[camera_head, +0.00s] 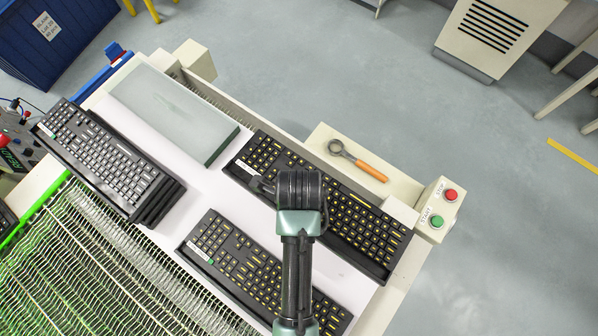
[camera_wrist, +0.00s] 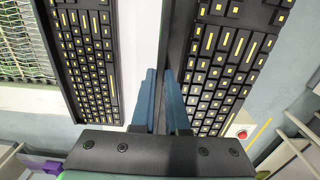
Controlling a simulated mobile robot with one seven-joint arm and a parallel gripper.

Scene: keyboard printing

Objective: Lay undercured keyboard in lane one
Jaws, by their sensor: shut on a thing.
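A black keyboard with yellow key marks (camera_head: 350,215) lies at the upper right of the white work surface, partly hidden by my arm. My gripper (camera_head: 264,186) is over its left part. In the wrist view the fingers (camera_wrist: 164,98) are shut on the near long edge of this keyboard (camera_wrist: 225,70). Whether it is lifted I cannot tell. A second yellow-marked keyboard (camera_head: 228,253) lies apart, below it in the head view and at left in the wrist view (camera_wrist: 85,55). A stack of black keyboards with pale marks (camera_head: 105,160) stands at the left. No lane label is readable.
A grey-green slab (camera_head: 175,110) lies at the upper left of the surface. A wire-mesh belt (camera_head: 90,260) with a green edge runs along the lower left. An orange-handled tool (camera_head: 360,163) and a red and green button box (camera_head: 438,208) are at the right. White surface shows between the keyboards.

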